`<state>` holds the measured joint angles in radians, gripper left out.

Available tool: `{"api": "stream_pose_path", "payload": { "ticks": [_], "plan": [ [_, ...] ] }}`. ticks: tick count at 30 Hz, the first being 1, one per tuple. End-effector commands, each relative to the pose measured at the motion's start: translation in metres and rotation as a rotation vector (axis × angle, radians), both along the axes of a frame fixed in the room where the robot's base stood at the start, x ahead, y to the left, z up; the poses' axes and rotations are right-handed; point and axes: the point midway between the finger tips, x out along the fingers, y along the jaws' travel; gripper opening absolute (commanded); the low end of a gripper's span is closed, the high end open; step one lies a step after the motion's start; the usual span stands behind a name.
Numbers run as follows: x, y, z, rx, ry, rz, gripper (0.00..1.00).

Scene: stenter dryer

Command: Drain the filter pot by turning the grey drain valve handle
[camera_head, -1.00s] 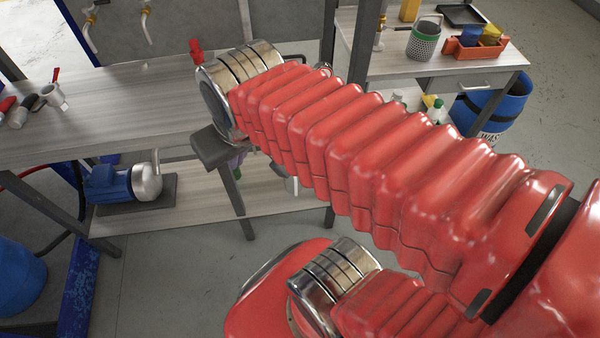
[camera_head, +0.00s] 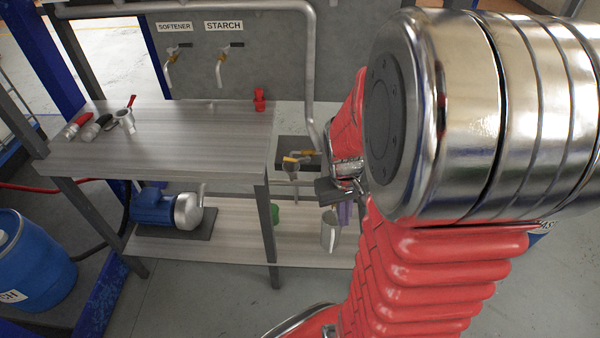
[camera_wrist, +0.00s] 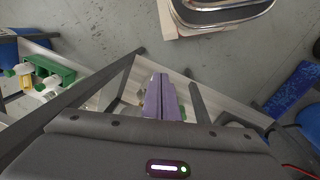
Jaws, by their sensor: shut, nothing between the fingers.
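My gripper (camera_head: 346,213) has purple fingers, which point down at the right end of the bench in the head view. In the wrist view the fingers (camera_wrist: 160,82) lie together, shut and empty. A silvery pot-like vessel (camera_head: 330,232) hangs or stands just left of and below the fingers, with a gap to them; I cannot tell if it is the filter pot. Brass fittings with yellow handles (camera_head: 304,154) sit above it, left of my wrist. I cannot make out a grey drain valve handle. My arm covers the area to the right.
The bench top (camera_head: 190,135) carries loose tools and a red-handled fitting (camera_head: 125,117) at left. A blue pump (camera_head: 155,206) stands on the lower shelf. Softener and starch taps (camera_head: 222,68) are on the wall. The wrist view shows bench legs and a green crate with bottles (camera_wrist: 52,69).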

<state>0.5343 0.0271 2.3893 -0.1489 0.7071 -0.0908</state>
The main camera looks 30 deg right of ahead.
Motion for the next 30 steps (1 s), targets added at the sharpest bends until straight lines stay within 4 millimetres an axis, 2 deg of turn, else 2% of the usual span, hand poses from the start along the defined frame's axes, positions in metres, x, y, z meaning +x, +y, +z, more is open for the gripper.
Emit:
{"api": "stream_pose_path", "payload": {
  "ticks": [6, 18, 30],
  "plan": [
    [-0.007, -0.039, -0.044, 0.003, 0.043, 0.021, 0.00],
    [-0.025, -0.100, -0.130, 0.012, 0.069, 0.131, 0.00],
    [-0.049, -0.144, -0.233, 0.024, 0.031, 0.334, 0.00]
  ]
}}
